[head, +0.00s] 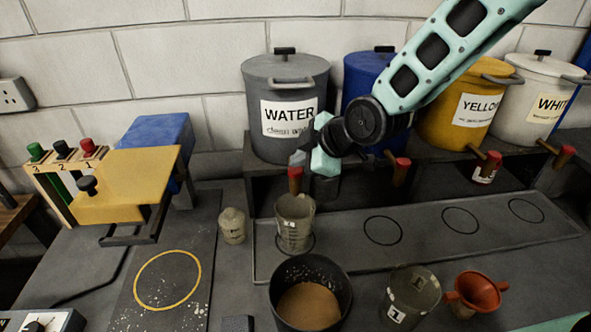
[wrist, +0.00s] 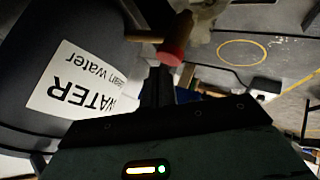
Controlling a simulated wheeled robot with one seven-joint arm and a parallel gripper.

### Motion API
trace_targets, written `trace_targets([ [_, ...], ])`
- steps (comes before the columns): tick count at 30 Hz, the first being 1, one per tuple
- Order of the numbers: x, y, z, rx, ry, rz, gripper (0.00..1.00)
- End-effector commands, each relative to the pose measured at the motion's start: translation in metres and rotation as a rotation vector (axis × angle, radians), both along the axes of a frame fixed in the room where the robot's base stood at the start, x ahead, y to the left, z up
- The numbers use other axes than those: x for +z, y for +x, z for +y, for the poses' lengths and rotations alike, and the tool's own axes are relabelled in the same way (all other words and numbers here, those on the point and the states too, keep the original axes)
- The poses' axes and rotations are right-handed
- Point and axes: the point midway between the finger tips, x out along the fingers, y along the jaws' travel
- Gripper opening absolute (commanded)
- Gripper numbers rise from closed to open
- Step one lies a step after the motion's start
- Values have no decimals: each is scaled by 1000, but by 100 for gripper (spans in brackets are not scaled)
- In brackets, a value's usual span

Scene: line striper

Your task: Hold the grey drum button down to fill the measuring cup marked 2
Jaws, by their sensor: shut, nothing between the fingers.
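The grey drum (head: 285,90) labelled WATER stands on the dark shelf, and its label fills the left of the wrist view (wrist: 75,85). Its tap has a red button (head: 295,178), seen close beyond my fingertips in the wrist view (wrist: 172,57). My gripper (head: 302,158) is shut and empty, right at the button; I cannot tell whether it touches or presses it. A clear measuring cup (head: 294,230) stands upright below this tap, on the grey strip. Its small mark is too blurred to read, and I cannot tell how much liquid it holds.
Blue, yellow (head: 455,112) and white (head: 545,95) drums stand to the right with their own taps. In front are a dark bucket (head: 337,268) of brown stuff, a cup marked 1 (head: 426,285) and an orange funnel (head: 478,288). Empty ring marks lie right of the cup.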

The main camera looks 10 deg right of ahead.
Motion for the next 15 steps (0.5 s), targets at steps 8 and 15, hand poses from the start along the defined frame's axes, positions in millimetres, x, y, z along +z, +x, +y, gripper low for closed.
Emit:
trace_targets([
  [8,-2,0,0,0,0,0,0],
  [15,-5,0,0,0,0,0,0],
])
